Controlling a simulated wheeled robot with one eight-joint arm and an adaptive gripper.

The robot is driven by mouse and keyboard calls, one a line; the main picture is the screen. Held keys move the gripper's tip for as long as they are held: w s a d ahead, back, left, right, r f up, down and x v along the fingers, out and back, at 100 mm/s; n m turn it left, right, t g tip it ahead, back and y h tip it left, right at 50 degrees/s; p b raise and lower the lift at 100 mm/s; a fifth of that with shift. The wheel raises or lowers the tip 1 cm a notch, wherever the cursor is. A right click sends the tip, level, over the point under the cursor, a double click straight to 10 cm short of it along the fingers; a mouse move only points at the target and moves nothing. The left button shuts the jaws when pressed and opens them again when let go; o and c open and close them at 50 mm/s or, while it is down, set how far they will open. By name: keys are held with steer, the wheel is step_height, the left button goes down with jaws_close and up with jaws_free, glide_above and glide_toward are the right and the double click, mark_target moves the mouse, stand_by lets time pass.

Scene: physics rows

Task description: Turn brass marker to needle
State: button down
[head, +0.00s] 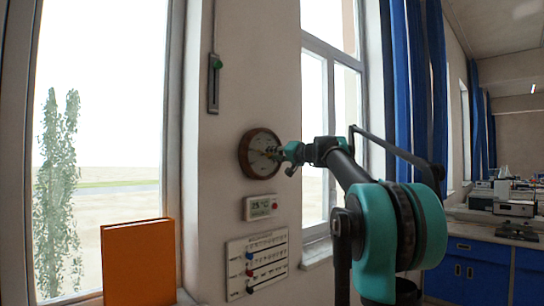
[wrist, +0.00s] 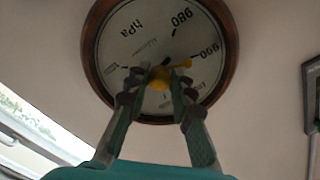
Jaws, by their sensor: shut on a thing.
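A round barometer (head: 246,158) with a brown wooden rim hangs on the wall; in the wrist view its pale dial (wrist: 140,40) fills the upper middle, its numerals tilted and inverted. The yellow brass marker (wrist: 185,64) has a round knob at the dial's centre and an arm reaching right and slightly up, toward the lower-right numeral. My gripper (wrist: 159,80) is shut on the knob, one finger on each side; in the head view my gripper (head: 280,153) reaches the dial from the right.
Below the barometer are a small digital display (head: 261,207) and a white chart board (head: 257,263) with coloured knobs. A slider with a green knob (head: 215,64) is above left. An orange book (head: 138,262) stands by the left window. Blue curtains (head: 413,80) hang at right.

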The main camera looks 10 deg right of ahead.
steer(key=m, duration=2.8)
steer(key=shift+m, duration=0.4)
steer(key=c, duration=1.3)
jaws_free()
steer(key=shift+r, duration=0.1)
steer(key=shift+d, duration=0.1)
steer(key=v, duration=1.2)
